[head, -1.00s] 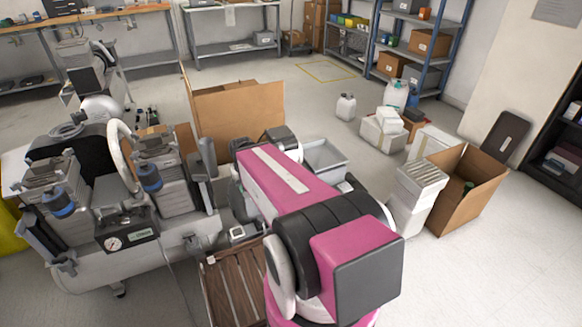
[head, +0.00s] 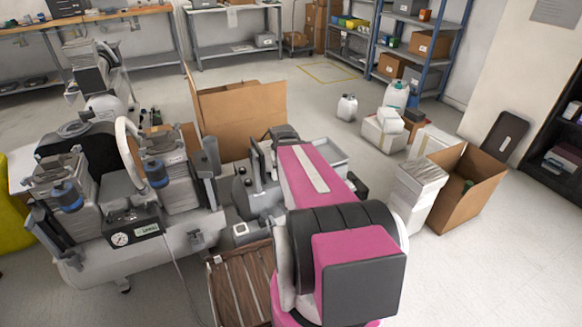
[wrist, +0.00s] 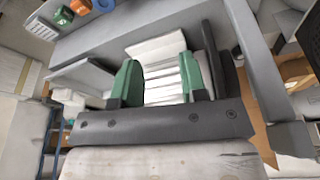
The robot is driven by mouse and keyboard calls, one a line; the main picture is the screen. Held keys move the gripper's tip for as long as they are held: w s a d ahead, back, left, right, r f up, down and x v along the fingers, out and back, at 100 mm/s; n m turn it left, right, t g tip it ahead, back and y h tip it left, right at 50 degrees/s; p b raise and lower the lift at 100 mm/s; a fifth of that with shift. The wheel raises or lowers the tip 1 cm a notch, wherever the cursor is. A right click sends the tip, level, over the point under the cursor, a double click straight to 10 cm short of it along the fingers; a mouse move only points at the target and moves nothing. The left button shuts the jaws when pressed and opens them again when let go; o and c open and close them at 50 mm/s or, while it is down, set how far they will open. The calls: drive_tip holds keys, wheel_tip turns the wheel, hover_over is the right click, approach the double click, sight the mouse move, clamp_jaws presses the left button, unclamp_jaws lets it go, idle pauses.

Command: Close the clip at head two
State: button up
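The compressor's tank (head: 150,252) stands at the left in the head view and bears finned heads. One head (head: 65,190) is at the left and another (head: 178,180) is right of the gauge box (head: 130,232). I cannot make out a clip or a head number. My pink arm reaches away from the camera, right of the compressor, and hides my gripper in that view. In the wrist view my gripper (wrist: 162,82) shows two green-padded fingers apart. A pale ribbed thing shows beyond the gap; I see no contact with it.
A slatted wooden crate (head: 240,285) stands right of the compressor. A large open carton (head: 240,115) is behind it. A grey tray (head: 328,152) lies beyond my arm. An open carton (head: 475,190) and a white ribbed stack (head: 418,190) are at the right.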

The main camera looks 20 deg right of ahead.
drive_tip(key=shift+w+d+f, duration=0.1)
drive_tip(key=shift+w+d, duration=0.15)
drive_tip(key=shift+d, duration=0.55)
drive_tip(key=shift+w+d, duration=0.2)
drive_tip(key=shift+d, duration=0.55)
drive_tip(key=s+a+r+n+g, duration=0.1)
drive_tip(key=s+a, duration=0.2)
drive_tip(key=a, duration=0.4)
drive_tip(key=s+a+n+g, duration=0.1)
drive_tip(key=s+a, duration=0.2)
drive_tip(key=a, duration=0.3)
wheel_tip(320, 180, up, 14)
drive_tip(key=n+g, duration=0.1)
drive_tip(key=n, duration=1.3)
hover_over(205, 172)
drive_tip(key=shift+y, duration=0.4)
drive_tip(key=shift+a+f, duration=0.1)
drive_tip(key=shift+f, duration=5.4)
clamp_jaws()
